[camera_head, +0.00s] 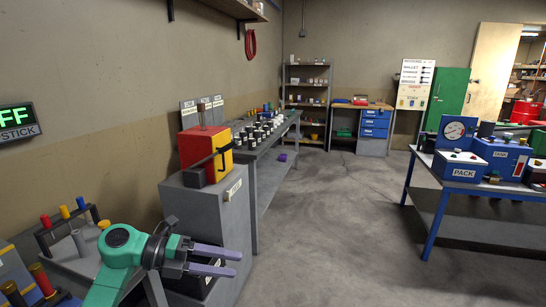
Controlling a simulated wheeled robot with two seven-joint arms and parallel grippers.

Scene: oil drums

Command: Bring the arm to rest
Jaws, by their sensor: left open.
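My left gripper (214,261) is at the lower left of the head view, on a green arm that comes in from the bottom left. Its two grey-purple fingers point right and are apart, with nothing between them. It appears in front of the grey cabinet (240,212) that bears a red and yellow box (192,153). Whether the fingers touch the cabinet cannot be told, but they look clear of it. My right gripper is not in view.
A long bench (277,145) with several small jars runs along the left wall. A blue-legged table (432,177) with blue boxes stands at right. A small stand with coloured handles (64,212) is close at lower left. The middle floor is clear.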

